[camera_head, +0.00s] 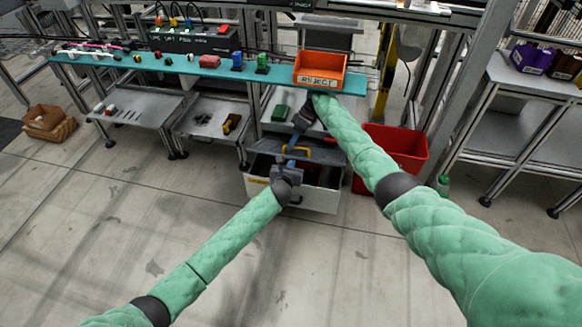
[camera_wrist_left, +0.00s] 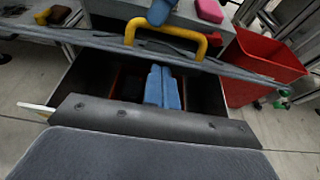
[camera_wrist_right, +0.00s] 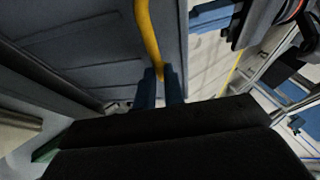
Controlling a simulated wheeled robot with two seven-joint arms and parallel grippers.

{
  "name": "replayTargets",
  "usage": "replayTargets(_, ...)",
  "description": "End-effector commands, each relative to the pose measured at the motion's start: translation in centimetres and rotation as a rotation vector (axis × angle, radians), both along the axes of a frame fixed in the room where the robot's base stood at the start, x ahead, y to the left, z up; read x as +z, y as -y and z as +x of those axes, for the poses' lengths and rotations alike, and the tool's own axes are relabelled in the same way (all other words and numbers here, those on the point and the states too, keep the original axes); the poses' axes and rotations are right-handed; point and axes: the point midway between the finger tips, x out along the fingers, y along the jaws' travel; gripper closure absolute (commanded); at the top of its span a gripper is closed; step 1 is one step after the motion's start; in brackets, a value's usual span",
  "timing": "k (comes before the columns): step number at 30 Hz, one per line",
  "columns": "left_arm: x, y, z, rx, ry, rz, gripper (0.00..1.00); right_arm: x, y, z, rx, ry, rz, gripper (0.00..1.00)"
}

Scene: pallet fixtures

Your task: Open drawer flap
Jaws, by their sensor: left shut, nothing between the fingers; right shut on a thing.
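The drawer (camera_head: 318,198) is a white-fronted box under the workbench, and its open, dark inside shows in the left wrist view (camera_wrist_left: 95,78). A grey flap (camera_head: 325,154) with a yellow handle (camera_head: 300,153) lies over its rear part, tilted. My right gripper (camera_head: 294,138) is shut on the yellow handle; the handle bar sits between its blue fingers in the right wrist view (camera_wrist_right: 159,80). My left gripper (camera_head: 291,164) is shut and empty above the drawer. Its blue fingers (camera_wrist_left: 161,72) point toward the flap's front edge; I cannot tell whether they touch it.
A red bin (camera_head: 402,148) stands just right of the drawer. An orange reject tray (camera_head: 320,70) sits on the teal shelf (camera_head: 215,72) above, among several small parts. Metal side shelves (camera_head: 140,108) are at left. The floor in front is clear.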

Motion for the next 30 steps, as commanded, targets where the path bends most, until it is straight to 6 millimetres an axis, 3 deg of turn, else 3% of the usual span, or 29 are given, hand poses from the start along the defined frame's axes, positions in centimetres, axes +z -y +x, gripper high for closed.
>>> replayTargets(21, 1.9, 0.2, 1.0, -0.001, 0.007, -0.003, 1.0, -0.3, -0.1, -0.3, 0.002, -0.005, -0.001, 1.0)
replayTargets(22, 2.0, 0.2, 1.0, -0.001, 0.007, -0.003, 1.0, -0.3, -0.1, -0.3, 0.003, -0.006, -0.001, 0.88)
replayTargets(25, 2.0, 0.2, 1.0, 0.0, 0.007, -0.003, 1.0, -0.4, -0.1, -0.3, 0.002, -0.007, -0.001, 0.68)
replayTargets(30, 1.7, 0.2, 0.9, 0.0, 0.005, -0.002, 1.0, -0.2, -0.1, -0.1, 0.001, -0.003, -0.001, 0.67)
